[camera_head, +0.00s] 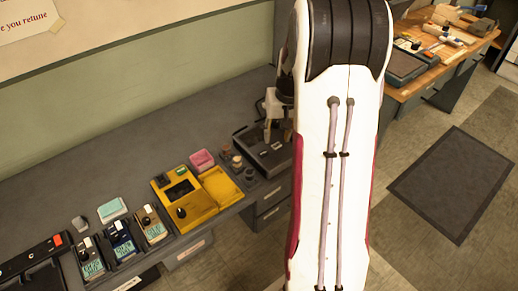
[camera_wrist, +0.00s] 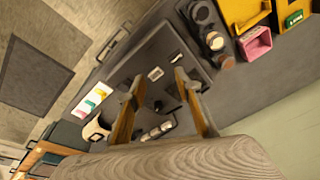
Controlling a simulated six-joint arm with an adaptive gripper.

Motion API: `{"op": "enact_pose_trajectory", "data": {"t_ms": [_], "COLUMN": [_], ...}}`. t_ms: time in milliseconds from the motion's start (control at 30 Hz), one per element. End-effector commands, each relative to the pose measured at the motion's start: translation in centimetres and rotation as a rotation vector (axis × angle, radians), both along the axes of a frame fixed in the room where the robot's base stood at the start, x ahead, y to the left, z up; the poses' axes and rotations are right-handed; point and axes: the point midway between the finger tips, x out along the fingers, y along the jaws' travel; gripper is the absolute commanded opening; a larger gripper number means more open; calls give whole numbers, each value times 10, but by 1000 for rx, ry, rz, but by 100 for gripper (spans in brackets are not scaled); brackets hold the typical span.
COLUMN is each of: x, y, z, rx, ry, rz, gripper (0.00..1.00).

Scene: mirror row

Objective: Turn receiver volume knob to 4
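A dark grey box-like device (camera_head: 258,154), perhaps the receiver, lies on the bench under my gripper (camera_head: 277,133). In the wrist view the dark device (camera_wrist: 150,52) fills the middle, with small pale labels and a small dark knob-like part (camera_wrist: 158,105) between the fingers. I cannot read any numbers or the knob's setting. My gripper (camera_wrist: 159,78) is open, its two tan fingers spread apart over the device with nothing held. Whether the fingertips touch it I cannot tell. My arm hides part of the device in the head view.
Left along the bench stand dark round knobs or jars (camera_head: 237,163), a pink box (camera_head: 202,160), a yellow device (camera_head: 184,198) with an open tray, and several small meters (camera_head: 121,239). A wooden workbench (camera_head: 440,62) stands at the right. A dark mat (camera_head: 452,183) lies on the floor.

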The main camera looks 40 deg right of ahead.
Motion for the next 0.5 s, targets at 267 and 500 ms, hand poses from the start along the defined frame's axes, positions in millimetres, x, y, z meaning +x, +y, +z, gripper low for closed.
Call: {"op": "enact_pose_trajectory", "data": {"t_ms": [267,500], "x": [-15,-27], "y": [27,49], "z": [16,30], "rx": [8,10], "ry": [18,27], "rz": [9,19], "gripper": [34,34]}}
